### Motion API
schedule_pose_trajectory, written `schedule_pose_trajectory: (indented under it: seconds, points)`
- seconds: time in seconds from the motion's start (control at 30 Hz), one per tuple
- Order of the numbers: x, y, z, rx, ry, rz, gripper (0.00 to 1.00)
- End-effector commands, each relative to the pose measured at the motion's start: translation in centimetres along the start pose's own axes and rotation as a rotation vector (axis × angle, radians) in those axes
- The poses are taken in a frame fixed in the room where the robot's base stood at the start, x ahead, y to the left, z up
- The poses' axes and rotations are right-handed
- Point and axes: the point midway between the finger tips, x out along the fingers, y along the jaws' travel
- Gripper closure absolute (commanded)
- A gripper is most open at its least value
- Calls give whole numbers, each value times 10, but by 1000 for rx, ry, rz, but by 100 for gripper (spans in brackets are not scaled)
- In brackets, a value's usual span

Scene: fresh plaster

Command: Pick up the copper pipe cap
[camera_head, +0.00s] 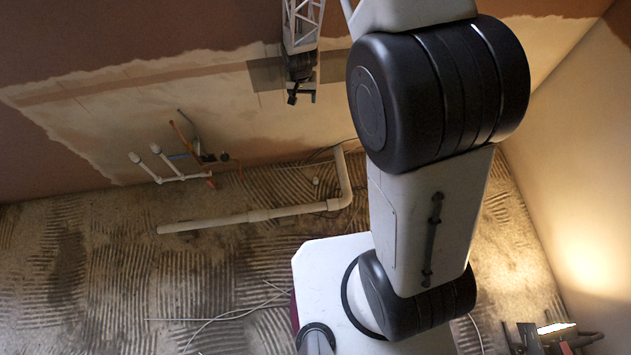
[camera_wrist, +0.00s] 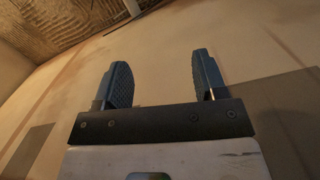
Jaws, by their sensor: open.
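My gripper (camera_head: 301,97) hangs at the top middle of the head view, in front of the plastered wall. In the wrist view my gripper (camera_wrist: 162,72) shows two dark blue ridged fingers set wide apart, with nothing between them. I cannot pick out the copper pipe cap for certain. An orange-brown copper-coloured pipe (camera_head: 182,132) rises among the pipework left of my gripper in the head view. A small round brownish piece (camera_head: 225,157) is at the right of that pipework; whether it is the cap I cannot tell.
White pipe stubs (camera_head: 148,158) stand beside the copper-coloured pipe. A long white pipe (camera_head: 255,215) runs over the ridged floor and bends up to the wall. Loose thin wires (camera_head: 225,318) lie on the floor. Dark tools (camera_head: 552,338) are at the bottom right.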

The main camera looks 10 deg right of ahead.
Motion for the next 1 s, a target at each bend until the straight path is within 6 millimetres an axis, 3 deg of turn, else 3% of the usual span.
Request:
schedule_pose_trajectory:
  seconds: [0.2,1.0]
  points:
    - [53,-7,-2,12,-16,7,35]
    - [224,-10,-18,45,-2,-2,35]
